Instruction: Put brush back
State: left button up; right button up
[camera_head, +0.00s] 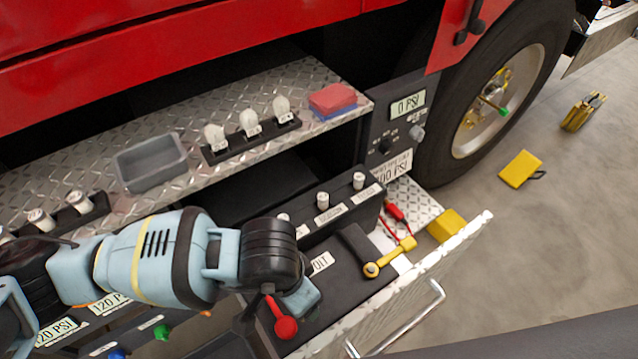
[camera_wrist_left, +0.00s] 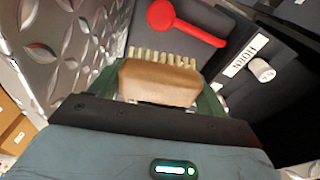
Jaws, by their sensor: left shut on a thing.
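The brush (camera_wrist_left: 160,82) is a brown block with pale bristles, seen in the left wrist view. My left gripper (camera_wrist_left: 161,98) is shut on it, with a finger on each side and the bristles pointing away from the wrist. The brush is hidden by the arm there. My right gripper is not in view.
A yellow lever (camera_head: 390,257) stands right of my gripper. Yellow blocks (camera_head: 521,168) lie on the open floor at right.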

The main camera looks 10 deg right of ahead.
pick_arm(q)
jog(key=a+r+n+p, duration=0.1)
jog(key=a+n+p, duration=0.2)
jog(key=a, duration=0.7)
jog(key=s+a+r+n+y+p, duration=0.1)
jog(key=a+r+n+p, duration=0.1)
jog(key=a+n, duration=0.5)
jog(key=a+p, duration=0.1)
jog(key=a, duration=0.2)
jog(key=shift+r+n+t, duration=0.15)
jog(key=shift+n+t, duration=0.15)
jog(key=shift+n, duration=0.1)
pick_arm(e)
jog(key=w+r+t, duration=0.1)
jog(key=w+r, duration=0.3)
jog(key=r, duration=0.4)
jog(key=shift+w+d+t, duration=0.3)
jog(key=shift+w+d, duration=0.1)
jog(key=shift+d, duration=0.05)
pick_arm(q)
jog(key=shift+d, duration=0.1)
